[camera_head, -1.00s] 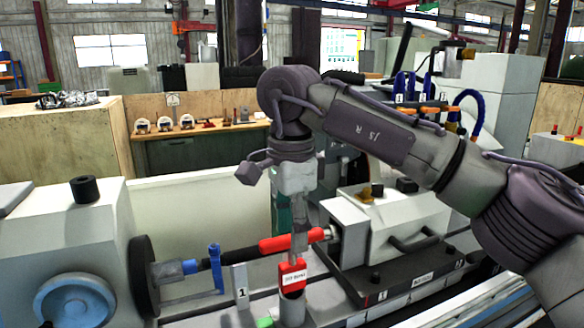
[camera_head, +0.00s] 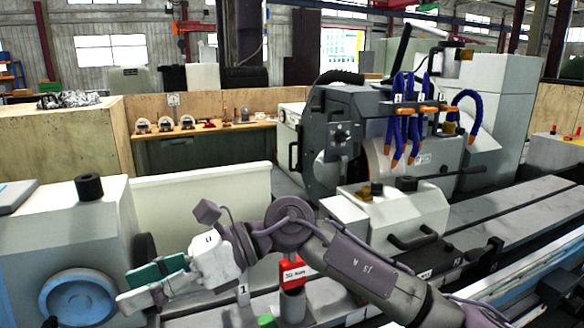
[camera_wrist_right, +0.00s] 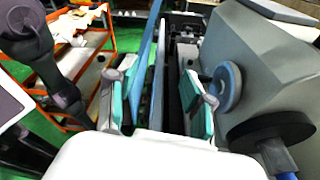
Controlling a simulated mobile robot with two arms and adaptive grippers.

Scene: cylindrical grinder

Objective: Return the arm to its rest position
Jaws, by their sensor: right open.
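My right arm (camera_head: 345,262) comes in from the lower right of the head view and lies low across the front of the grinder. Its right gripper (camera_head: 140,285) points left, in front of the grinder's left housing. In the right wrist view the gripper (camera_wrist_right: 158,92) has its two green-padded fingers spread apart, with nothing between them. My left gripper is not in the head view. The red labelled block (camera_head: 292,274) stands behind my right arm, which hides part of the machine bed and the workpiece area.
The left housing with a blue handwheel (camera_head: 78,300) is close to the gripper. The white tailstock block (camera_head: 395,215) stands right of the arm. The wheel head with blue hoses (camera_head: 400,120) is behind. An orange shelf cart (camera_wrist_right: 85,65) shows in the wrist view.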

